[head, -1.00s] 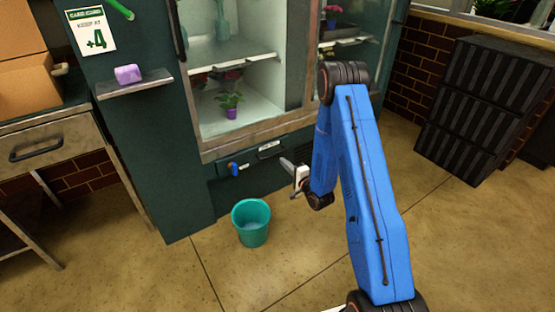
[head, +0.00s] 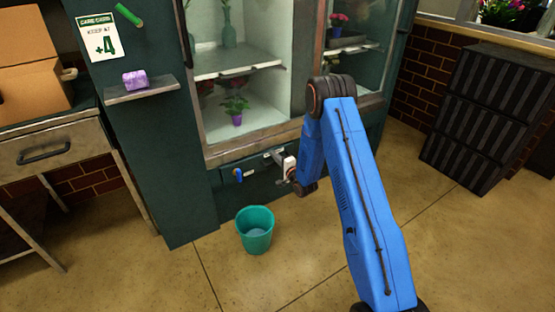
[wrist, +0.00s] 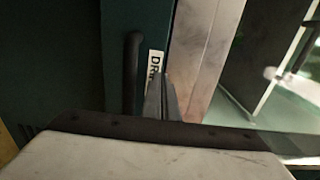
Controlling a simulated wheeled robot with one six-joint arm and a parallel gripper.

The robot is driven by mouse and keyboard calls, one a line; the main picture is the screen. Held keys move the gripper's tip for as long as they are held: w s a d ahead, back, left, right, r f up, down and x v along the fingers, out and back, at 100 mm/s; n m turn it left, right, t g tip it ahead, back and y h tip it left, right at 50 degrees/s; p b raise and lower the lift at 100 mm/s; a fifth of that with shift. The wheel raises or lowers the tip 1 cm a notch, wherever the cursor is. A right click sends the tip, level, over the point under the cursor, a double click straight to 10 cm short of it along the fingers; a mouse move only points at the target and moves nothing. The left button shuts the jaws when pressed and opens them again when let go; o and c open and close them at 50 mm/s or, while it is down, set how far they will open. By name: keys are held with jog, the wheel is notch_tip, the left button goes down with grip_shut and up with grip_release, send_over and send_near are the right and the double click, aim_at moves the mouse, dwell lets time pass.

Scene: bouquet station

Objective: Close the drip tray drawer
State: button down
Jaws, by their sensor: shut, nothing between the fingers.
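The drip tray drawer (head: 259,185) is a dark green front low on the cooler, below the glass compartment. My gripper (head: 269,154) is shut and empty at the drawer's upper edge. In the wrist view my fingertips (wrist: 163,78) lie over the label, beside the handle and not around it. I cannot tell whether they touch the front, or how far the drawer stands out.
A blue-handled tap (head: 238,174) is left of my gripper. A teal bucket (head: 255,232) stands on the floor in front of the cooler. A workbench (head: 48,150) is at left and black crates (head: 480,115) are at right.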

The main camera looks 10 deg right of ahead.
jog(key=shift+w, duration=0.1)
jog(key=shift+x, duration=1.2)
jog(key=shift+r, duration=0.25)
